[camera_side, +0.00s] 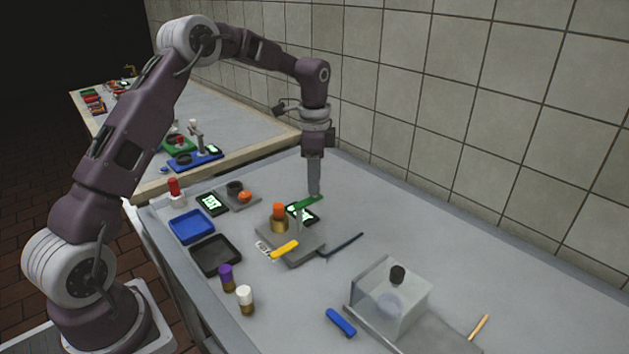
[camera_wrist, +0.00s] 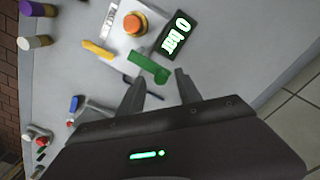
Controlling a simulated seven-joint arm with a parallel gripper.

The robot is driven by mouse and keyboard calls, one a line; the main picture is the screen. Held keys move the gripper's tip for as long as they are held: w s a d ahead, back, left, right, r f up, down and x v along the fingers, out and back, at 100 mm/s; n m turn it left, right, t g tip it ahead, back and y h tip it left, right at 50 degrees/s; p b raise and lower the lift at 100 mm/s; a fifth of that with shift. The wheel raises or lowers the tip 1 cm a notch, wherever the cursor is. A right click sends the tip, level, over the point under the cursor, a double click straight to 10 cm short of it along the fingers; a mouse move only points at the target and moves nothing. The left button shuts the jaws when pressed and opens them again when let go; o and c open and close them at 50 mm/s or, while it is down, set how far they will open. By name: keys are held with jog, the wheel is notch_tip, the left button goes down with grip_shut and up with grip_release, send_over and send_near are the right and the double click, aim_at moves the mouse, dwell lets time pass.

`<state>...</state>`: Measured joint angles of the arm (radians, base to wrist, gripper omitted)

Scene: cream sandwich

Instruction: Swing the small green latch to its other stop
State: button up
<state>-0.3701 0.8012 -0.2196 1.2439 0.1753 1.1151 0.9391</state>
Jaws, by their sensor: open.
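The small green latch (camera_side: 307,202) lies on a grey block (camera_side: 290,247) beside an orange-topped brass knob (camera_side: 279,217). In the wrist view the latch (camera_wrist: 147,66) is a short green bar with a wider, rounded end towards my gripper. My gripper (camera_side: 315,194) points down at the latch's far end in the side view. In the wrist view my gripper (camera_wrist: 160,78) is open, its two fingertips on either side of the latch's rounded end. Nothing is clearly held. I cannot tell whether a finger touches the latch.
A display (camera_wrist: 177,35) reading "0 bar" sits close beside the latch. A yellow handle (camera_side: 285,249) sticks out from the block, and a dark rod (camera_side: 343,245) lies to its right. A clear box (camera_side: 391,297) stands front right. Blue (camera_side: 191,227) and black (camera_side: 215,255) trays are left.

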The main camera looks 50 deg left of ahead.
notch_tip(320, 180, up, 6)
jog(key=shift+f, duration=0.1)
jog(key=shift+s+d+r, duration=0.1)
jog(key=shift+d+r, duration=0.1)
jog(key=shift+r, duration=0.2)
jog(key=s+d+r+n+t, duration=0.1)
jog(key=s+d+r+n, duration=0.1)
jog(key=s+d+r, duration=0.3)
jog(key=s+d+r+n+t+y, duration=0.1)
jog(key=s+r, duration=0.2)
jog(key=s, duration=0.3)
jog(key=s+d+r+n+t, duration=0.1)
jog(key=s+d+r+n, duration=0.1)
jog(key=s+d+r, duration=0.3)
jog(key=s+d+f+n+t+h, duration=0.1)
jog(key=s+f+n, duration=0.3)
jog(key=s, duration=1.3)
jog(key=shift+f+t, duration=0.65)
jog(key=shift+t, duration=0.15)
